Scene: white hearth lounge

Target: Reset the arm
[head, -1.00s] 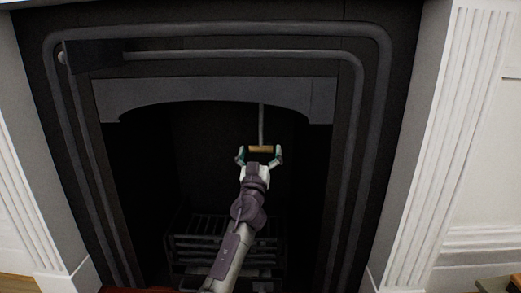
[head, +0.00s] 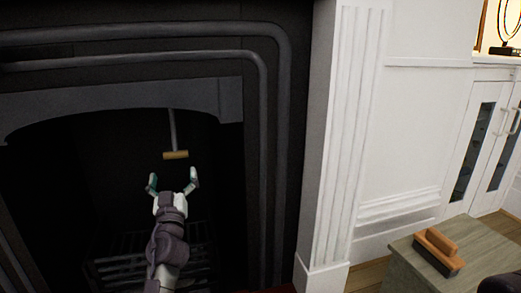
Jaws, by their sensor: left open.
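My left gripper (head: 173,178) is open and empty in front of the dark fireplace opening, its two green-tipped fingers spread and pointing up. A wooden handle (head: 176,155) hangs on a thin grey rod just above the fingertips, with a small gap between them in the picture. My left arm reaches up from the bottom of the head view. My right gripper is not in view.
The black fireplace surround (head: 264,150) and a white fluted pilaster (head: 343,130) stand right of the gripper. A dark grate (head: 125,262) sits low in the hearth. At right are a greenish-grey box (head: 412,268), a wooden brush-like block (head: 438,250) and a white cabinet (head: 492,135).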

